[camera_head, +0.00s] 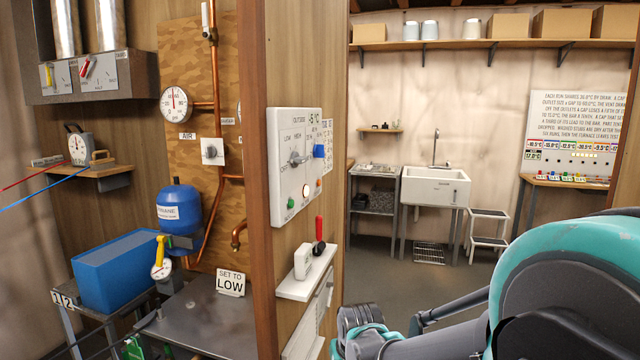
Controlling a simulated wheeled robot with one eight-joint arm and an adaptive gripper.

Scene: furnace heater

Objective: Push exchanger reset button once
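A white control panel (284,150) is on the wooden partition in the middle of the picture. It has a central lever knob (298,158), a blue part (319,151) at its right, and a "-5 °C" reading at the top. Low on it are a green button (291,203), a lit round lamp or button (306,190) and a small orange-red one (318,183). Their small labels are too blurred to read, so I cannot tell which is the exchanger reset button. Parts of my teal and grey arm fill the lower right, apart from the panel in the picture. No gripper fingers are recognisable.
Below the panel, a white ledge (305,284) carries a red-handled item (319,236). Left are a blue tank (179,207), gauges, pipes and a metal bench (215,315). Behind right are a sink (435,188), a step stool (488,230) and a sign board (580,125). Some floor between is clear.

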